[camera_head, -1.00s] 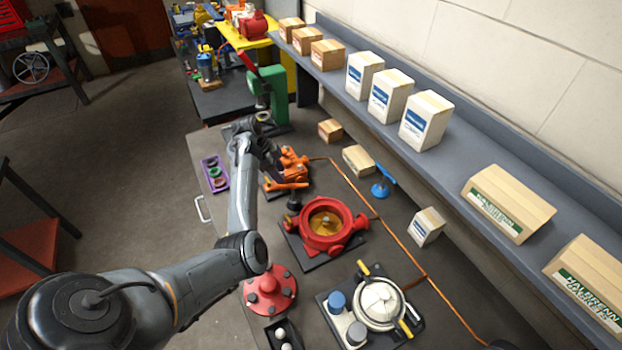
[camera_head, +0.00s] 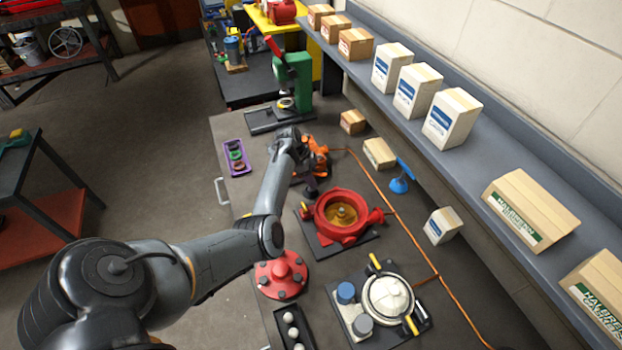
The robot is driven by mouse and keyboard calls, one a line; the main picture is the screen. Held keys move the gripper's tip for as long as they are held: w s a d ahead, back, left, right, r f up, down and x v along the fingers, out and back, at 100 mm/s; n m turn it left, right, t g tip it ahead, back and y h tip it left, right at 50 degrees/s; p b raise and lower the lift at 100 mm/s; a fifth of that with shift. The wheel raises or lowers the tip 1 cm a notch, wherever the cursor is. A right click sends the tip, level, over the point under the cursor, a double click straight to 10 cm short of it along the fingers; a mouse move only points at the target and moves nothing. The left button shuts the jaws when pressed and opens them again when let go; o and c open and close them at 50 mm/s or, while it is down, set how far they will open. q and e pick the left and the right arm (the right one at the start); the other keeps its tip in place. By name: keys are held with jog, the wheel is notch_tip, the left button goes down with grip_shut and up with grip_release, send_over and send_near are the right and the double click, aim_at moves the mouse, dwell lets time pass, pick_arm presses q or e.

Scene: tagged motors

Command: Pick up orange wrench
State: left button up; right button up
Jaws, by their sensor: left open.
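Orange parts (camera_head: 318,158) show on the bench just right of my left gripper. I cannot tell which of them is the orange wrench and which is an orange machine; my arm hides part of this spot. My left gripper (camera_head: 300,142) is open, pointing away from me over or beside the orange parts. Its fingertips are small and partly hidden, and I cannot see any contact. My right gripper is out of view.
A red pump housing (camera_head: 343,215) stands nearer, with a red flanged part (camera_head: 281,272) by my forearm. A purple tray (camera_head: 236,158) lies left, a green press (camera_head: 292,82) behind. A blue stand (camera_head: 401,178) and small boxes (camera_head: 379,153) are right, beneath the box-lined shelf.

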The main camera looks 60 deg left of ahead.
pick_arm(q)
jog(key=shift+w+d+f, duration=0.1)
jog(key=shift+w+f, duration=0.1)
jog(key=shift+f, duration=0.4)
jog(key=shift+c, duration=0.3)
grip_shut()
jog(key=shift+r, duration=0.1)
notch_tip(320, 180, up, 10)
dwell(0.3)
